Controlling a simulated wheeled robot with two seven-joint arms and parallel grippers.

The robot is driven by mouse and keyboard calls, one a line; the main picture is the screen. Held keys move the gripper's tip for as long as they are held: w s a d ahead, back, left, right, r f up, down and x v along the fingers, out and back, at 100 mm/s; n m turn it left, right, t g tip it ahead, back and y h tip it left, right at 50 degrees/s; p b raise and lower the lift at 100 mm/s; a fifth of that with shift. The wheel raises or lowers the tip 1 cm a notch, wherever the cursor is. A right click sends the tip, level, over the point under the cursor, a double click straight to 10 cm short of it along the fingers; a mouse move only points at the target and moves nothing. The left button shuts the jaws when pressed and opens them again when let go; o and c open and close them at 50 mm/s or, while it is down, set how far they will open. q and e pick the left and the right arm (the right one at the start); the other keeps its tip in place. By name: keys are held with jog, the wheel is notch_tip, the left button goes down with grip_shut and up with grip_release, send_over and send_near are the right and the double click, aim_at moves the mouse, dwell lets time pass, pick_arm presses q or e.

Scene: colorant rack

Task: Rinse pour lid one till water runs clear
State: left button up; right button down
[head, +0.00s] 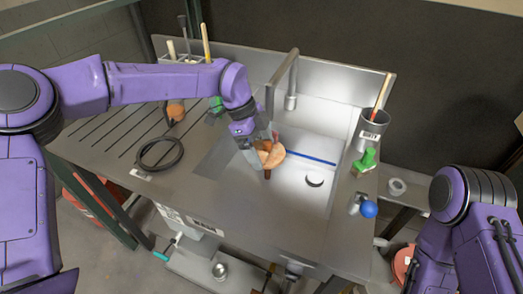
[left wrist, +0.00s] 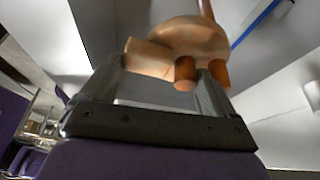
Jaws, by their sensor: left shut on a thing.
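My left gripper (head: 262,149) is shut on a tan and brown pour lid (head: 275,154) and holds it over the sink basin (head: 318,203). In the left wrist view the lid (left wrist: 190,42) sits between the fingertips of the left gripper (left wrist: 165,75), with brown stubs facing the camera. The faucet (head: 290,95) stands behind the lid at the back of the sink. I cannot tell whether water is running. A blue ball-shaped knob (head: 369,209) is at the sink's right front. My right gripper is not in view; only my right arm shows at the lower right.
A steel cup (head: 371,131) with a brush and a green object (head: 366,160) stand on the right ledge. A black hose coil (head: 160,154) lies on the left drainboard (head: 112,140). A blue line runs across the basin.

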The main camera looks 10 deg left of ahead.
pick_arm(q)
jog(key=shift+w+a+r, duration=0.15)
jog(key=shift+w+a, duration=0.05)
jog(key=shift+a, duration=0.05)
jog(key=shift+w+a+f, duration=0.2)
jog(key=shift+a, duration=0.1)
jog(key=shift+s+d, duration=0.25)
jog(key=shift+d, duration=0.25)
jog(key=shift+s+r, duration=0.1)
jog(key=shift+a, duration=0.1)
